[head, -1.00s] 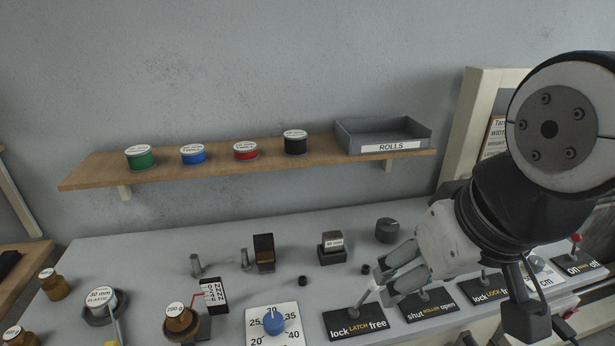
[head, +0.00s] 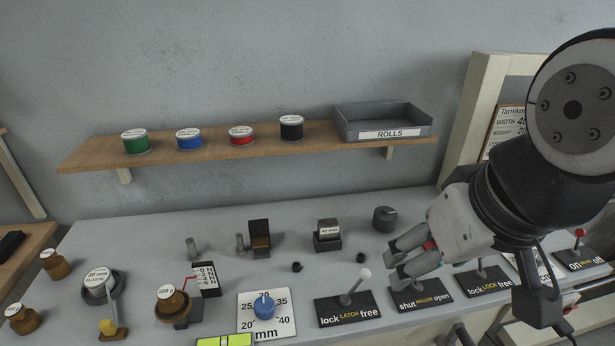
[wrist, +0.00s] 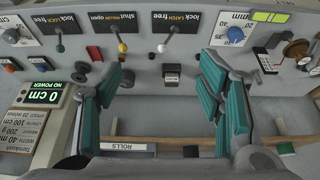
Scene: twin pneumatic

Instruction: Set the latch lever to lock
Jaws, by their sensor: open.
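The latch lever (head: 356,285) is a thin stem with a white knob on a black plate (head: 330,316) marked "lock LATCH free". It leans right, toward "free". In the wrist view the latch lever (wrist: 165,43) shows upside down, its white knob leaning toward the "free" word. My gripper (head: 394,263) is open and empty, just right of the knob in the head view and apart from it. In the wrist view my gripper's fingers (wrist: 162,72) are spread wide, with the knob ahead between them.
The roller lever plate (head: 422,297) and the lock lever plate (head: 485,283) stand to the right. A blue dial (head: 264,306) on a white scale is to the left. A labelled block (head: 328,235) and a dark knob (head: 385,218) stand behind. A shelf (head: 215,158) holds spools and a tray.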

